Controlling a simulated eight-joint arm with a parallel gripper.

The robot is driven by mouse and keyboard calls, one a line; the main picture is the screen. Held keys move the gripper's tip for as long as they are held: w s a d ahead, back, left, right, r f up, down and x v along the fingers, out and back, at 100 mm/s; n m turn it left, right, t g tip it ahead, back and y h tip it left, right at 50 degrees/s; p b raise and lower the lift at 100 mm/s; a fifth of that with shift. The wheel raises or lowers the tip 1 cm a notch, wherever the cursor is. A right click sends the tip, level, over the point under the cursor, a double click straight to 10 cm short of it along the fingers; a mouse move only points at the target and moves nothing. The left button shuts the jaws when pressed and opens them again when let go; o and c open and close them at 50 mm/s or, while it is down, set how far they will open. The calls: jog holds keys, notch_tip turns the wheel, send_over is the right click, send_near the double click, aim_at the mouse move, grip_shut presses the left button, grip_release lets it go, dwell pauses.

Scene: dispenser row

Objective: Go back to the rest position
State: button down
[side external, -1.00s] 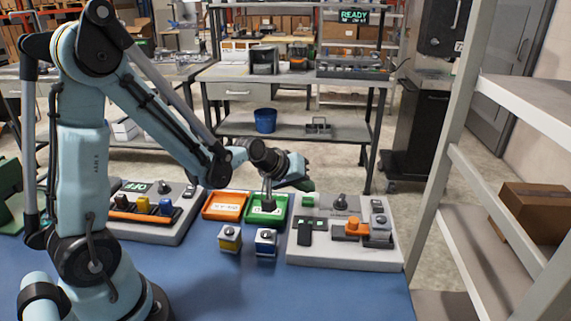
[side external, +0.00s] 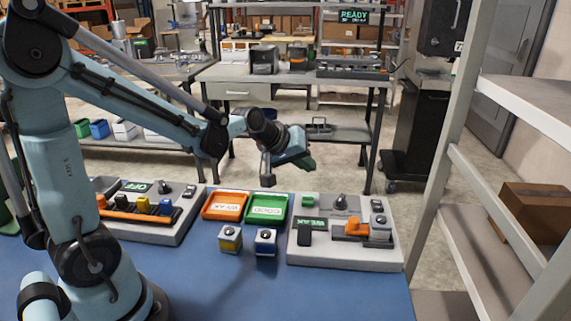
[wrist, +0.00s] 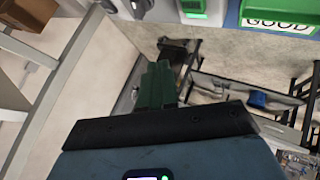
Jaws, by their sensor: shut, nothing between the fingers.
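My gripper (side external: 268,180) hangs in the air above and behind the green tray, clear of the table. Its fingers are shut with nothing between them. In the wrist view the green fingers (wrist: 157,86) stand together above the dark mount, with floor behind them. My blue-grey arm reaches in from the left, its forearm sloping down to the wrist.
An orange tray (side external: 222,207) and a green tray (side external: 266,208) stand side by side. A shelf rack (side external: 450,170) stands right.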

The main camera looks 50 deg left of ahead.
jog(key=s+d+m+g, duration=0.1)
jog(key=s+m, duration=0.3)
jog(key=s, duration=0.4)
jog(key=s+d+r+m+g, duration=0.1)
jog(key=s+d+m, duration=0.3)
jog(key=s, duration=0.3)
jog(key=shift+s+d+r, duration=0.2)
jog(key=shift+s+d, duration=0.05)
jog(key=shift+s, duration=0.1)
dwell(0.6)
